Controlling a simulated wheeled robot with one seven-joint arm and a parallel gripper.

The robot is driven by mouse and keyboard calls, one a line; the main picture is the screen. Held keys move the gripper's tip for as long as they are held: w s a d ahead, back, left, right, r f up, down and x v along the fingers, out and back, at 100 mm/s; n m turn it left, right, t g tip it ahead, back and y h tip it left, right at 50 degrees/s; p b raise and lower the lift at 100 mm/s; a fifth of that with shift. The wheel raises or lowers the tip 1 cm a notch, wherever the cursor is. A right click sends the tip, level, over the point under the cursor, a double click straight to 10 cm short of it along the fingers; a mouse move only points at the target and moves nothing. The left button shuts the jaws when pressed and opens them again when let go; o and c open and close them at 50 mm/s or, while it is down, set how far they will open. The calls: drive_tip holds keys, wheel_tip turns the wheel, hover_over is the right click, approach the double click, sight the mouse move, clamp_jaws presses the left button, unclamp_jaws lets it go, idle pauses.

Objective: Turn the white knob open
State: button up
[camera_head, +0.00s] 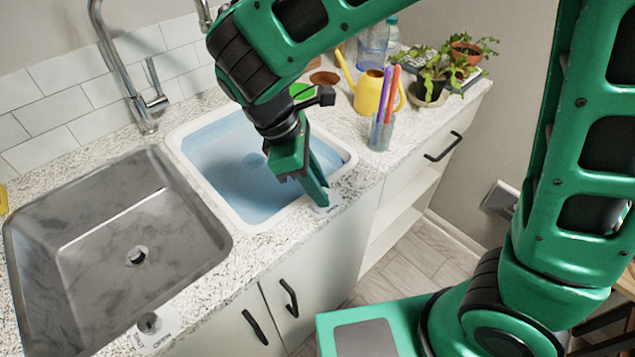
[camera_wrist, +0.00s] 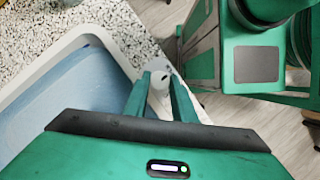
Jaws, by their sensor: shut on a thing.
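My gripper (camera_head: 320,198) points down at the front right corner of the blue-lined white basin (camera_head: 346,163). In the wrist view, my gripper (camera_wrist: 160,79) has its two green fingers on either side of the white knob (camera_wrist: 159,83), shut on it. A dark mark shows on the top of the knob. In the head view the fingers hide most of the knob, and a pale plate shows around their tips. How far the knob is turned cannot be told.
A cup of pens (camera_head: 381,134), a yellow watering can (camera_head: 369,94) and potted plants (camera_head: 433,87) stand on the counter to the right. The counter's front edge is close to my gripper.

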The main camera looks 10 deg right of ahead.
drive_tip(key=shift+w+r, duration=0.1)
drive_tip(key=shift+w, duration=0.1)
drive_tip(key=o, duration=1.1)
drive_tip(key=shift+c, duration=0.2)
drive_tip(key=v, duration=1)
drive_tip(key=shift+r, duration=0.3)
